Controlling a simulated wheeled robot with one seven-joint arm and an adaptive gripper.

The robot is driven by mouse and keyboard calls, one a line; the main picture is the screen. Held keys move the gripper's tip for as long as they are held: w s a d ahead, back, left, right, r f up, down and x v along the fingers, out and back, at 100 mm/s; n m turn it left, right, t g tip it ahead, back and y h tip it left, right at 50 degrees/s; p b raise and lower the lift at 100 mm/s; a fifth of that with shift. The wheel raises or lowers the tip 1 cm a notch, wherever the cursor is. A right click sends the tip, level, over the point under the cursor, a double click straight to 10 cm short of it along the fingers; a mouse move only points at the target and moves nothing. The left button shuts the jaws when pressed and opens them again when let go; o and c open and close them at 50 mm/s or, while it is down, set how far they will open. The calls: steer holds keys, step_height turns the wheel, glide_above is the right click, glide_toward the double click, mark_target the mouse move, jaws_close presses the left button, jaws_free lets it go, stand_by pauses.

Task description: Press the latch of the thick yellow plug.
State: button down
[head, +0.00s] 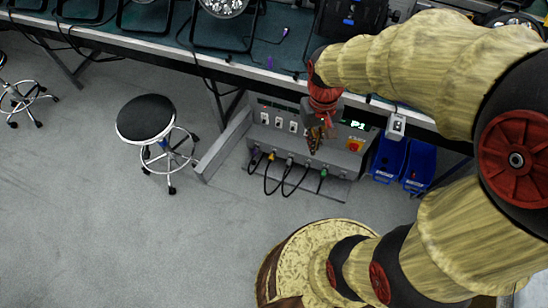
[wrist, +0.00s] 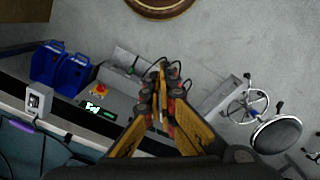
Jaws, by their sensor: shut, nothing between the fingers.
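A grey control box (head: 290,178) stands low under the workbench, with a row of plugs and black cables along its front. A small yellow plug (head: 271,157) is near the left of that row, and a green plug (head: 323,174) is at the right. The latch is too small to make out. My gripper (head: 314,148) points down over the middle of the box, to the right of the yellow plug and apart from it. In the wrist view my gripper (wrist: 162,66) is shut and empty, and its fingers hide much of the box, including the yellow plug.
Blue bins (head: 389,158) stand right of the box. The box carries a red-and-yellow button (head: 355,145) and a lit green display (head: 356,125). A black-topped stool (head: 146,118) stands to the left. The workbench edge (head: 150,57) runs above. Floor in front is clear.

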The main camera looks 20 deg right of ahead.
steer(key=w+d+f+n+g, duration=0.15)
steer(key=w+f, duration=0.25)
steer(key=f, duration=0.6)
steer(key=w+d+f+b, duration=0.1)
steer(key=w+d+f, duration=0.15)
steer(key=f, duration=0.75)
steer(key=w+d+f, duration=0.1)
steer(key=w+f, duration=0.3)
steer(key=f, duration=0.5)
step_height(320, 180, down, 37)
steer(key=w+n+t+b, duration=0.1)
steer(key=w+n+t, duration=0.2)
steer(key=n, duration=0.3)
steer(key=w+n+t, duration=0.1)
steer(key=w+t, duration=0.1)
steer(key=w, duration=0.3)
steer(key=w+d+r+n+t, duration=0.1)
steer(key=w+n+t, duration=0.1)
steer(key=w, duration=0.4)
steer(key=w+r+n+t, duration=0.1)
steer(key=w+n+t, duration=0.1)
steer(key=w, duration=0.4)
steer(key=shift+d+n+t, duration=0.15)
steer(key=shift+n+t, duration=0.1)
steer(key=shift+t, duration=0.5)
steer(key=shift+w+r, duration=0.15)
